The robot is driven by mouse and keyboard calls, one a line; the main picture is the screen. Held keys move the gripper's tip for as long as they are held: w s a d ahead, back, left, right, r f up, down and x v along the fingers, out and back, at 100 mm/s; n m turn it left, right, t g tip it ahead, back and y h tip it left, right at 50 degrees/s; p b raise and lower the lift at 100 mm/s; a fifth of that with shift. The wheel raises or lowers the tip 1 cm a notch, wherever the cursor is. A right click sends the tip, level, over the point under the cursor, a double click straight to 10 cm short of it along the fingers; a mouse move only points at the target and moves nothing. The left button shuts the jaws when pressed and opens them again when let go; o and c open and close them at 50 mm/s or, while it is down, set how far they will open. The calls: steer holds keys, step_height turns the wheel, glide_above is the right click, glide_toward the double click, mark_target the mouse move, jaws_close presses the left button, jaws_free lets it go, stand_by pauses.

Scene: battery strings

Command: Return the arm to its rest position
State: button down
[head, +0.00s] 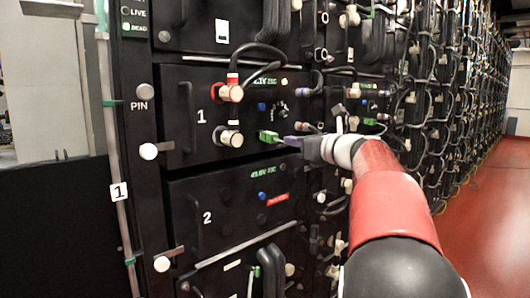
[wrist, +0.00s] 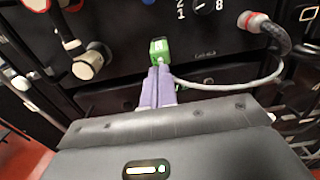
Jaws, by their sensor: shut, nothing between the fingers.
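My arm (head: 385,185) reaches from the lower right toward the battery rack in the head view. My gripper (head: 284,140) is at the front of the module marked 1 (head: 185,115). In the wrist view, my gripper's (wrist: 158,70) two purple fingers are shut together with nothing between them. Their tips are right in front of a green plug (wrist: 159,49); I cannot tell whether they touch it. The green plug also shows in the head view (head: 267,136), at the module's lower right.
A grey cable (wrist: 225,86) curves from near the plug to a red-ringed connector (wrist: 254,21). Black cables and knobs project from the rack close to my arm. Module 2 (head: 225,205) is below. Red floor (head: 490,220) lies open at the right.

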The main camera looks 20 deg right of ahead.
steer(key=s+a+f+n+g, duration=0.7)
steer(key=s+a+f+n, duration=0.75)
steer(key=a, duration=0.25)
steer(key=s+a+f+n+g+h, duration=0.2)
steer(key=s+f+n+g+h, duration=0.2)
steer(key=s+f+n, duration=1.2)
steer(key=s+n+h, duration=0.1)
steer(key=s+h, duration=0.1)
steer(key=shift+s+f, duration=0.25)
steer(key=shift+s, duration=0.05)
steer(key=shift+w+r+n, duration=0.1)
steer(key=shift+r+n, duration=0.05)
steer(key=shift+n, duration=0.1)
